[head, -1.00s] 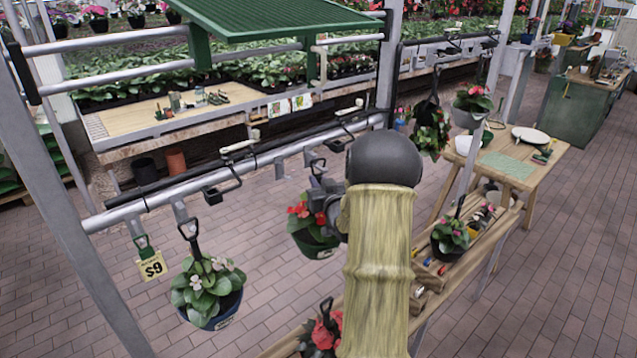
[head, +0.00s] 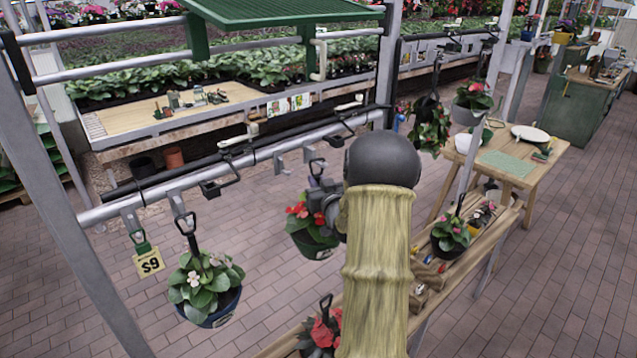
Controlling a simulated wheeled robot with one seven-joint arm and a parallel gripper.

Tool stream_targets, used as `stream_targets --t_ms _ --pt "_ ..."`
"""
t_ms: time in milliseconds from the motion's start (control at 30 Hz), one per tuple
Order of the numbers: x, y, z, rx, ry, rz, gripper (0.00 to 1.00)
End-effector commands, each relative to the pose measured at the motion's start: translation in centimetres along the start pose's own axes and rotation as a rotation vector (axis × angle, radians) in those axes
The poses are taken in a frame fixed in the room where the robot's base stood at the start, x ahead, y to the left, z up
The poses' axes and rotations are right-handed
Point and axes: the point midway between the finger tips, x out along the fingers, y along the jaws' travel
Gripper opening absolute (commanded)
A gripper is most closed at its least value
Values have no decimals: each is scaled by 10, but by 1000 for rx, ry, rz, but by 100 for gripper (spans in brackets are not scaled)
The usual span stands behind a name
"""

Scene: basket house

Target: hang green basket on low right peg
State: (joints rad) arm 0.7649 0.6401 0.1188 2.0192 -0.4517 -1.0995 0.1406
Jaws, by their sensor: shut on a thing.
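A dark green basket (head: 318,247) with red flowers and leaves hangs in the air left of my arm. My gripper (head: 322,200) is at its top, shut on it; my arm hides part of the grip. Two grey pegs on the rail's right part, the left one (head: 280,162) and the right one (head: 308,153), are close behind the hook. I cannot tell whether the hook touches a peg.
A blue basket (head: 210,312) with pale flowers hangs from a left peg, beside a $9 tag (head: 149,263). A wooden bench (head: 280,345) below holds a red-flowered pot (head: 322,335) and another pot (head: 450,240). A grey post (head: 75,190) stands at left.

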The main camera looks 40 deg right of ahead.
Motion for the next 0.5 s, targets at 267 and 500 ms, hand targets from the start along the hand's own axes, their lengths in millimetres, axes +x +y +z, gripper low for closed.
stream_targets --t_ms 267,500 --pt "0 2 -4 -2 9 2 0" --pt "0 2 -3 -2 6 3 40"
